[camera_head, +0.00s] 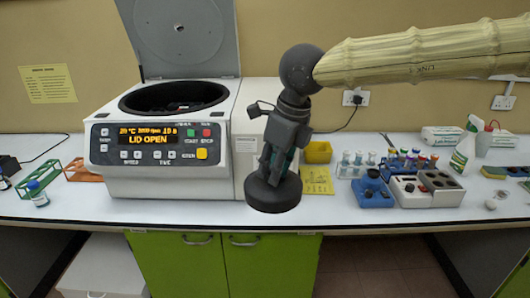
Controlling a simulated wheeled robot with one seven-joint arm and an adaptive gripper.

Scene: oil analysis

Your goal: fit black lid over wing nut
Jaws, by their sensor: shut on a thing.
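My gripper (276,168) points down in front of the bench, right of the centrifuge's control panel. It is shut on the black lid (273,196), a round dark disc held flat below the fingers. The lid overlaps the centrifuge's right front corner in the picture. The centrifuge (158,175) is a white box with its hinged cover (181,34) raised and its display reading "LID OPEN". Its round black bowl (133,102) is open at the top. Dark rotor parts show inside, but I cannot make out the wing nut.
A yellow bin (318,152) and a yellow sheet (317,182) lie right of my gripper. Farther right are tube racks, a blue block (373,197), a grey-topped device (424,197) and a spray bottle (465,152). A green rack (42,177) stands left. My arm crosses the upper right.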

